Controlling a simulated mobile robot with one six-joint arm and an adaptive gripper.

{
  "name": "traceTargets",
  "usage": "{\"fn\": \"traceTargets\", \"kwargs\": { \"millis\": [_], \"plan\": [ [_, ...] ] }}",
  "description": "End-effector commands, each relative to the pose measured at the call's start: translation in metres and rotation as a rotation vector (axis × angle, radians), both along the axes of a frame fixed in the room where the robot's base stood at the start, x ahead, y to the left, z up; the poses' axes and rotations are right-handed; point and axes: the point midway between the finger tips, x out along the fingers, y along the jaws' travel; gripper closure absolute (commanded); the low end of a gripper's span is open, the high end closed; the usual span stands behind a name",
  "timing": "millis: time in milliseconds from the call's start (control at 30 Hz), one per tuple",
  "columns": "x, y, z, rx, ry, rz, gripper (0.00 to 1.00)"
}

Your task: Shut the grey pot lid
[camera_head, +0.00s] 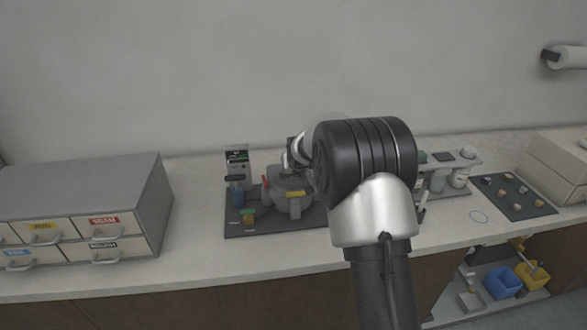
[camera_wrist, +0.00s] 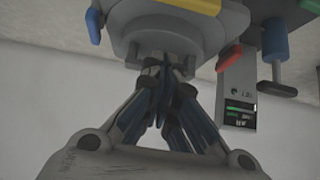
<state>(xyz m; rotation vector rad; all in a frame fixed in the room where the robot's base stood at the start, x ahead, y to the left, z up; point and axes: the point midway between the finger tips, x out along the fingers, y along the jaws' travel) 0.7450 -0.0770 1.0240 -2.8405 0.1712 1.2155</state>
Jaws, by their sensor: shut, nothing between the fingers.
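The grey pot (camera_head: 290,203) stands on a dark mat (camera_head: 250,230) on the counter, with a yellow label on its front and a red part at its left. In the wrist view the grey pot body (camera_wrist: 180,35) fills the upper middle. My gripper (camera_wrist: 165,70) is shut and empty, its fingertips at a small grey bracket on the pot's edge; I cannot tell whether they touch. In the head view my gripper (camera_head: 293,160) is just above the pot, partly hidden by my arm. The lid's position is not clear, as my arm covers that area.
A drawer cabinet (camera_head: 85,205) is at the left. Bare counter lies in front of the mat.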

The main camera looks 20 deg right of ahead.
Motion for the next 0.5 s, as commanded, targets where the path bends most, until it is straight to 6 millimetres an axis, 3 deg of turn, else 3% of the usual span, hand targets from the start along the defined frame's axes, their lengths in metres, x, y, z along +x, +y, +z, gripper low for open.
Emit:
{"fn": "traceTargets", "kwargs": {
  "millis": [500],
  "plan": [
    [0.0033, -0.0004, -0.0061, 0.000, -0.001, 0.000, 1.00]
  ]
}}
